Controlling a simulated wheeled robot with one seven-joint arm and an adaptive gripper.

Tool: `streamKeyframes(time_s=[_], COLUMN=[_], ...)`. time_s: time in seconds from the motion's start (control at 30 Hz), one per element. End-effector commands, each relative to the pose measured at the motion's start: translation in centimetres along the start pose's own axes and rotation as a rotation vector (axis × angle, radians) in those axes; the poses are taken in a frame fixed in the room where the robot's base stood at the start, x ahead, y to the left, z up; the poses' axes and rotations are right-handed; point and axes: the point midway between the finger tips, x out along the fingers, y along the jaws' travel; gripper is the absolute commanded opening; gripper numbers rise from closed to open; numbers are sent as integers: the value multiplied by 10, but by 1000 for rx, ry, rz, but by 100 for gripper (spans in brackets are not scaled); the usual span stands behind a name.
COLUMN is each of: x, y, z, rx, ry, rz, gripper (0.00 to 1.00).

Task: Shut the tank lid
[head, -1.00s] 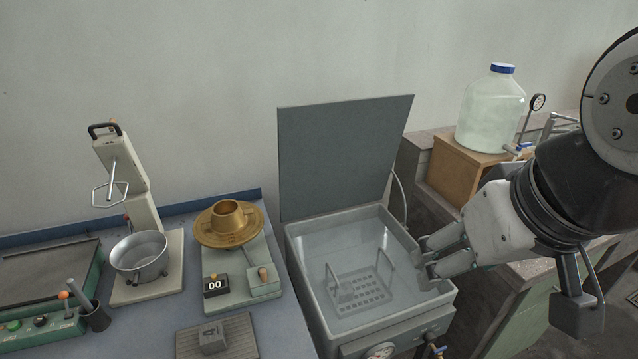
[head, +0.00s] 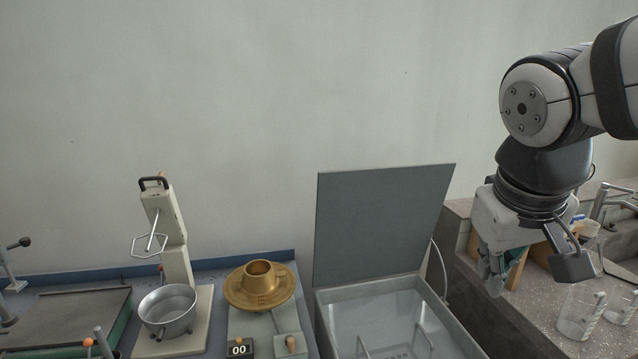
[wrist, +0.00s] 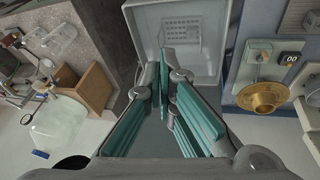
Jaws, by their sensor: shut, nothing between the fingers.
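The tank lid (head: 380,225) is a flat dark grey panel standing open, nearly upright and leaning back, at the rear of the tank (head: 372,290). The pale tank also shows in the wrist view (wrist: 218,70), with a perforated rack inside. My gripper (head: 496,288) hangs pointing down to the right of the lid in the head view, apart from it. Its teal-padded fingers (wrist: 167,62) are shut with nothing held. In the wrist view the fingers cover part of the tank. A dark grey patch between them may be the lid; I cannot tell.
Left of the tank are a brass ring piece (head: 260,287) on a stand and a metal pot (head: 168,311). Glass beakers (head: 580,312) stand on the right bench. A large bottle (wrist: 58,128) and wooden box (wrist: 88,88) show in the wrist view. The wall is behind.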

Motion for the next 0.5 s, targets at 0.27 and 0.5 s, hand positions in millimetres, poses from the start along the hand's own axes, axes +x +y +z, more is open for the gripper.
streamKeyframes(time_s=[0.27, 0.5], x=[43, 75], y=[2, -23], z=[-106, -199], rx=[-123, -238], ry=[-52, -19], rz=[232, 488], gripper=[0, 0])
